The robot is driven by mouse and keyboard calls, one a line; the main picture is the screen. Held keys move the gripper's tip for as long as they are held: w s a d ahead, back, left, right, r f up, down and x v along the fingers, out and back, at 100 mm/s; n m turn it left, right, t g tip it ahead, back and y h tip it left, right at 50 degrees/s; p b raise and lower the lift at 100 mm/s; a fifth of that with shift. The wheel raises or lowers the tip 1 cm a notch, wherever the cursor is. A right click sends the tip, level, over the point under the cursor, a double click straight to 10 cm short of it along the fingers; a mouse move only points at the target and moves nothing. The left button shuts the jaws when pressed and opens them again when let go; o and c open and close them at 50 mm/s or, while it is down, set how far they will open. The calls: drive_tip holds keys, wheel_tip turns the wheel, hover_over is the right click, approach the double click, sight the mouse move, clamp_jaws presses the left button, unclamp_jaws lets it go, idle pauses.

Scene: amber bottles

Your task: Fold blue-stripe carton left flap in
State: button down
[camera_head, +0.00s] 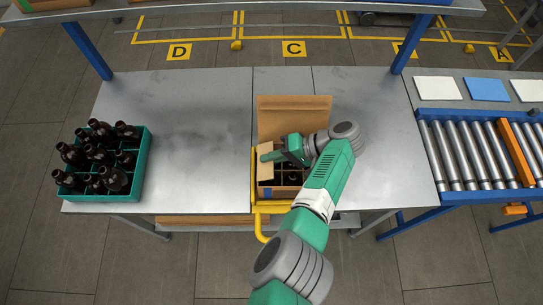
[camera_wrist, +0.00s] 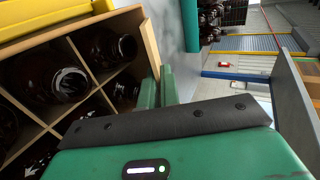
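The carton (camera_head: 281,191) stands open on the table, with its tall back flap (camera_head: 293,110) up. A blue mark shows on its front left. Its left flap (camera_head: 265,169) shows as a tan panel along the left side. In the wrist view the green fingers (camera_wrist: 157,88) are close together beside a tan cardboard panel (camera_wrist: 151,42). Whether they touch it is unclear. Dark bottles (camera_wrist: 66,82) stand in the carton's divided cells. My arm hides the carton's right side.
A teal crate (camera_head: 136,183) of amber bottles stands at the far left. A yellow frame (camera_head: 270,209) borders the carton at left and front. The roller conveyor (camera_head: 470,154) is at right. The table (camera_head: 190,125) between crate and carton is clear.

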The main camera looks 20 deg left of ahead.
drive_tip(key=c, duration=1.6)
unclamp_jaws()
